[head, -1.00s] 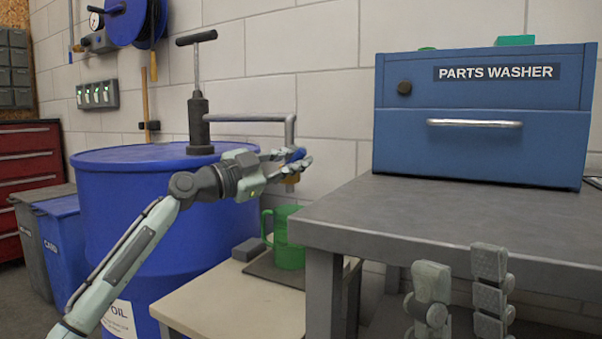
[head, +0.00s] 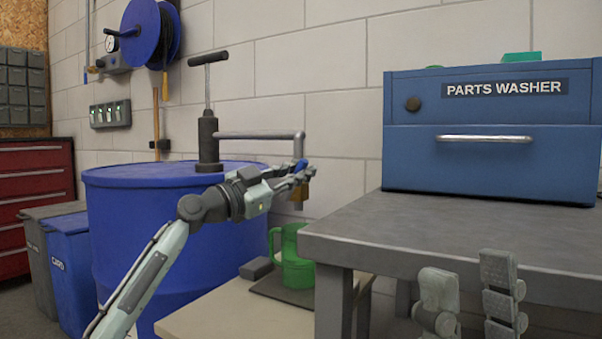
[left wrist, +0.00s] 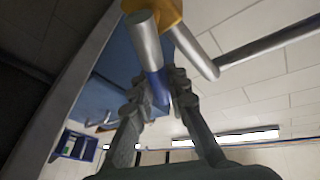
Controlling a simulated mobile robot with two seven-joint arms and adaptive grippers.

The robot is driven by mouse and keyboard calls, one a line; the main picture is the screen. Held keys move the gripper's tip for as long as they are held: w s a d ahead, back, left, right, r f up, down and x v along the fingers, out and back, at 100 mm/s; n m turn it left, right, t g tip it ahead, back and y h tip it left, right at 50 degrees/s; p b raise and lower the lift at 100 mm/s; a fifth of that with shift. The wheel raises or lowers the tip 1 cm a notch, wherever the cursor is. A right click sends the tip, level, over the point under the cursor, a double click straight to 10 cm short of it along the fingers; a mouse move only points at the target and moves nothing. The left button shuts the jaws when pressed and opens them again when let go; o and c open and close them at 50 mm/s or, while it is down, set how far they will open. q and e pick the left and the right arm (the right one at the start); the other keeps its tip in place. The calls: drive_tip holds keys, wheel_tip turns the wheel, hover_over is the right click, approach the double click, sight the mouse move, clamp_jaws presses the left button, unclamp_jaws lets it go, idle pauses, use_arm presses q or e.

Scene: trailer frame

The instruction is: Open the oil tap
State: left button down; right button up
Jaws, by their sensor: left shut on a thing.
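The oil tap has a brass body (head: 299,193) at the end of a bent grey pipe (head: 262,136) from the pump on the blue oil drum (head: 165,235). Its blue lever (head: 300,166) is partly hidden by my left gripper (head: 304,177). In the left wrist view the blue lever (left wrist: 158,86) lies between the two fingers of my left gripper (left wrist: 160,85), which is shut on it. A green jug (head: 292,258) stands below the tap. My right gripper (head: 468,265) is low in front of the bench, fingers apart and empty.
A grey metal bench (head: 430,232) with a blue parts washer (head: 480,165) is on the right. The jug is on a dark mat on a low pale table (head: 230,312). Bins (head: 72,265) and a red cabinet (head: 35,180) are at left.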

use_arm(q)
drive_tip(key=c, duration=1.6)
unclamp_jaws()
drive_tip(key=shift+s+a+r, duration=0.15)
drive_tip(key=shift+a+r, duration=0.05)
drive_tip(key=shift+a, duration=0.05)
drive_tip(key=shift+o, duration=0.7)
drive_tip(key=shift+d, duration=0.1)
drive_tip(key=shift+f, duration=0.1)
drive_tip(key=v, duration=1.2)
